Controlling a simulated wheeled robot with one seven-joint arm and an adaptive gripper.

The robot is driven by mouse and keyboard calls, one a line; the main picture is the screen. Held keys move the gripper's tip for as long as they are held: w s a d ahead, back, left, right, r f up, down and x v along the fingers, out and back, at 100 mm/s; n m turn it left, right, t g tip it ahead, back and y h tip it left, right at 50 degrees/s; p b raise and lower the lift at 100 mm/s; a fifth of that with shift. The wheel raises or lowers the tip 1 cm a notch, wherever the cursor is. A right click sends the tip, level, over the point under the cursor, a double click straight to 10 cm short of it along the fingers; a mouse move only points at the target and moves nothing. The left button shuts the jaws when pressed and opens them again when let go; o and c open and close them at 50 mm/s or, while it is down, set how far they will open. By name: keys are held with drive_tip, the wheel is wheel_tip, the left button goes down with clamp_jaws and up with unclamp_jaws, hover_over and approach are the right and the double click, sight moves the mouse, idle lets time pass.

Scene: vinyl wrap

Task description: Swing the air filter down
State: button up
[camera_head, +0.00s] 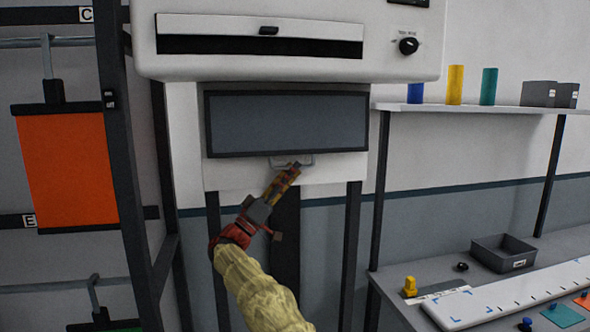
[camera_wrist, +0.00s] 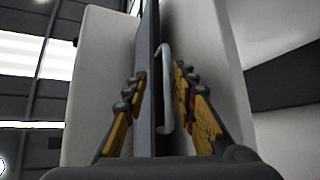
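The air filter (camera_head: 287,122) is a grey rectangular panel in a black frame, upright on the front of the white machine. A small pale handle (camera_head: 277,161) sits at its lower edge, partly hidden by my gripper (camera_head: 293,170), which reaches up from below. In the wrist view, my gripper (camera_wrist: 158,92) is open, with one yellow and black finger on each side. The curved grey handle (camera_wrist: 164,85) and the dark panel edge (camera_wrist: 147,75) lie between the fingers. I see gaps at both sides, so the fingers do not appear closed on the handle.
The machine's upper housing (camera_head: 200,62) overhangs the panel, with a black knob (camera_head: 408,46). Dark posts (camera_head: 350,250) stand below. A dark rack with an orange sheet (camera_head: 66,168) is at left. At right are a shelf (camera_head: 460,107) and a workbench with a grey bin (camera_head: 503,253).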

drive_tip(key=v, duration=1)
